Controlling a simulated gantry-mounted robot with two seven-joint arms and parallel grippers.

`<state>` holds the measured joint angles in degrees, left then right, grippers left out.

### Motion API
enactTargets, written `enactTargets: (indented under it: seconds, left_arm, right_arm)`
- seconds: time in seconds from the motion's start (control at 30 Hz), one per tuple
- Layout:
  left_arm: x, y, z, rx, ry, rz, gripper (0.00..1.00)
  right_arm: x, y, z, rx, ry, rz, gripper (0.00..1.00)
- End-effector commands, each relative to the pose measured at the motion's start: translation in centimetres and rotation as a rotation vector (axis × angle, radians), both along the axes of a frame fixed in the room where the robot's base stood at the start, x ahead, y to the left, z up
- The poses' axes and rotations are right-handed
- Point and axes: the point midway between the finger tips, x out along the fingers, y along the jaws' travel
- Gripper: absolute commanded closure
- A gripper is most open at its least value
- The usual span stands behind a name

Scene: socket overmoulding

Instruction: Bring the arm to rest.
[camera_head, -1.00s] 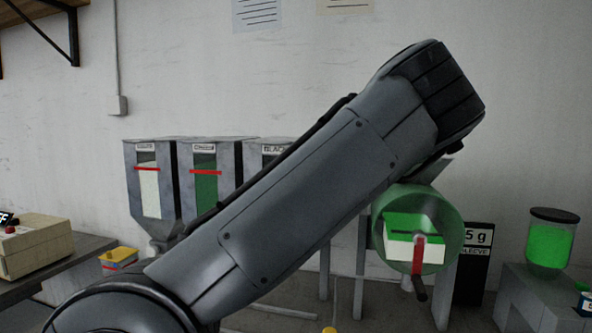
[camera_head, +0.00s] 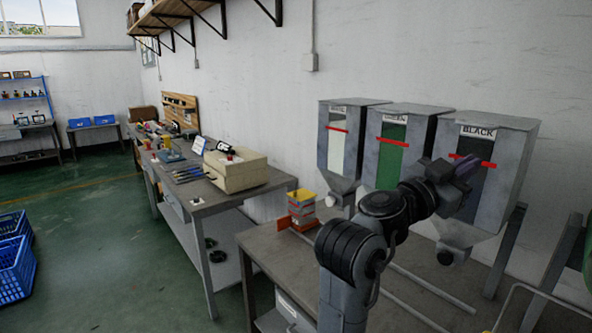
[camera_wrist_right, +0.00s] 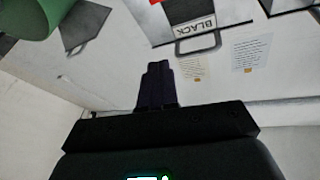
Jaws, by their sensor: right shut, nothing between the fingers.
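My right arm rises from the bottom of the head view, bent at its dark joints. My right gripper (camera_head: 464,168) is in front of the hopper labelled BLACK (camera_head: 495,190), and its dark fingers overlap the hopper's window in the picture. In the right wrist view the fingers of the gripper (camera_wrist_right: 158,85) are together with nothing between them. I cannot tell the exact gap between gripper and hopper. My left gripper is in neither view.
Two more hoppers, one with a green window (camera_head: 392,150) and one with a pale window (camera_head: 337,140), stand beside it. A beige box (camera_head: 236,172) sits on a bench at left. Blue crates (camera_head: 12,262) stand on the green floor, which is otherwise mostly clear.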

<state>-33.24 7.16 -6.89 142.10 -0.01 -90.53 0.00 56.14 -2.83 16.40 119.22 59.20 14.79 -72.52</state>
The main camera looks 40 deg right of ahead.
Motion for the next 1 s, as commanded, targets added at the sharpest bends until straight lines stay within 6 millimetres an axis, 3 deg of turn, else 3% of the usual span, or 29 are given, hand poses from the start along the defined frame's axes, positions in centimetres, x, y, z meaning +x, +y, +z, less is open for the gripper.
enactTargets:
  seconds: [0.17,0.37,0.47,0.6,0.77,0.9,1.0]
  left_arm:
    - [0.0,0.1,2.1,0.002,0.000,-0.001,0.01]
    - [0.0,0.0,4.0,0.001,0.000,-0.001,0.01]
    - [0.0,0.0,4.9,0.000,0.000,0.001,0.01]
    - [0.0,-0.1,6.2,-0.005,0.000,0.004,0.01]
    - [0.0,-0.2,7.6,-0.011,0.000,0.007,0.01]
    - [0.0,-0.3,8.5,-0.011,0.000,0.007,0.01]
    - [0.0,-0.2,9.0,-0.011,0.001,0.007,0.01]
  right_arm:
    - [5.5,1.6,-3.2,-0.123,0.254,0.128,1.00]
    - [11.3,4.6,-9.2,-0.223,0.521,0.374,1.00]
    - [13.6,6.7,-13.3,-0.244,0.654,0.533,1.00]
    - [15.8,10.6,-20.4,-0.223,0.842,0.793,1.00]
    - [15.3,16.6,-30.1,-0.103,1.054,1.135,1.00]
    - [12.2,22.2,-37.7,0.085,1.207,1.410,1.00]
    - [9.0,25.9,-41.8,0.246,1.294,1.567,1.00]
